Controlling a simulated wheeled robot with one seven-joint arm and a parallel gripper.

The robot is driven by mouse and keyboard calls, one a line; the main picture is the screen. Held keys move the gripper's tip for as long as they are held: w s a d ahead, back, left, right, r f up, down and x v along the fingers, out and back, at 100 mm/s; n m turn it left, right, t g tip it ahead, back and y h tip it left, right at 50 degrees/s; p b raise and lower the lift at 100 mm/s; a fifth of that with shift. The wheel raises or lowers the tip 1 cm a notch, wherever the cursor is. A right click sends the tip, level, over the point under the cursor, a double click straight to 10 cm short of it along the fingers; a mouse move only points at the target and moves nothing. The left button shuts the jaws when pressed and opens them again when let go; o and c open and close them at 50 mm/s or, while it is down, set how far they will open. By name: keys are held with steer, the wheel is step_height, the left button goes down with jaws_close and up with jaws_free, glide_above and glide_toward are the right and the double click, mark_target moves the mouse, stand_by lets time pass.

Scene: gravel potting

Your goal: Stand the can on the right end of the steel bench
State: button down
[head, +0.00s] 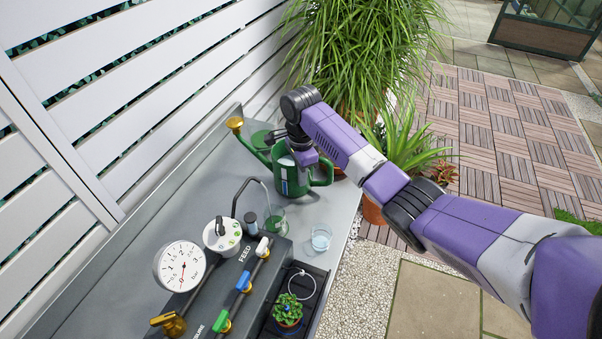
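The green watering can (296,182) stands upright on the far part of the grey steel bench (203,178), towards its upper-right end in the head view. Its spout points up and left to a brass rose (235,123), and its loop handle is on the right. A pale and blue strip shows on its side. My gripper (301,160) is at the top of the can, in front of its upper rim in the picture. The fingertips are small and partly hidden, so I cannot tell whether they grip the can.
A green round dish (262,139) lies behind the can. A glass of water (321,237) and a green cup (275,223) stand nearer. The feed panel with its gauge (182,266) and valves fills the near bench, beside a small potted plant (287,312). Tall grass (355,50) crowds the far end.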

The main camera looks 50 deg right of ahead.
steer(key=shift+w+d+r, duration=0.1)
steer(key=shift+r, duration=0.05)
steer(key=c, duration=2)
jaws_free()
steer(key=shift+f, duration=0.25)
steer(key=o, duration=0.4)
steer(key=shift+r, duration=0.1)
step_height(320, 180, up, 11)
steer(key=shift+r+p, duration=0.1)
steer(key=shift+p, duration=0.75)
steer(key=shift+r+p, duration=0.4)
steer(key=shift+r, duration=0.1)
